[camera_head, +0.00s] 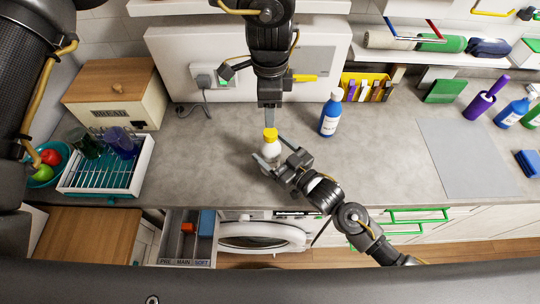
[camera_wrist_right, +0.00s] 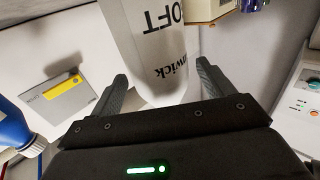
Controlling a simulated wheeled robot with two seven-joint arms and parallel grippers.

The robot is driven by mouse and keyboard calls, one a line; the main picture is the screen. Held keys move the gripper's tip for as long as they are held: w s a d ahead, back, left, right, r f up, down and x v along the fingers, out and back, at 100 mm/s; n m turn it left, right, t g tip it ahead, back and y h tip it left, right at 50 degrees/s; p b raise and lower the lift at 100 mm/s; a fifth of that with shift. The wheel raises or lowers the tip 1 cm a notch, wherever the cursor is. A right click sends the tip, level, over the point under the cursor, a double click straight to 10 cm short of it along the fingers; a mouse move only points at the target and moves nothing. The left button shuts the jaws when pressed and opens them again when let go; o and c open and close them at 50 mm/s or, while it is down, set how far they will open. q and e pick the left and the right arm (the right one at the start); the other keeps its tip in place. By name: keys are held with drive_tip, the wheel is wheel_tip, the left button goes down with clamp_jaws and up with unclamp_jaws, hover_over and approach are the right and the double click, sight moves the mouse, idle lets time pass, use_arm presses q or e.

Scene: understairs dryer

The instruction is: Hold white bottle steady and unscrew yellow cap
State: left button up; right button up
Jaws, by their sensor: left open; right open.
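The white bottle (camera_head: 271,151) stands upright on the grey counter with its yellow cap (camera_head: 270,134) on top. In the right wrist view the bottle (camera_wrist_right: 158,45) shows upside-down dark lettering. My right gripper (camera_head: 271,152) is open, with one finger on each side of the bottle's body; gaps seem to show in the right wrist view (camera_wrist_right: 162,88), and contact is not clear. My left gripper (camera_head: 270,116) points down from above, just above and behind the cap. It is open, though its fingers are seen nearly edge-on and overlap.
A blue bottle (camera_head: 330,116) stands right of the white one. A yellow box (camera_head: 364,87) is behind it. A dish rack (camera_head: 104,182) and wooden bread box (camera_head: 113,92) stand left. An open drawer (camera_head: 188,235) and washer door (camera_head: 262,236) lie below the front edge. Counter around the bottle is clear.

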use_arm(q)
drive_tip(key=shift+s+r, duration=0.1)
drive_tip(key=shift+s, duration=0.15)
use_arm(e)
drive_tip(key=shift+x, duration=1.4)
use_arm(q)
drive_tip(key=shift+w, duration=0.1)
use_arm(e)
drive_tip(key=shift+a, duration=0.15)
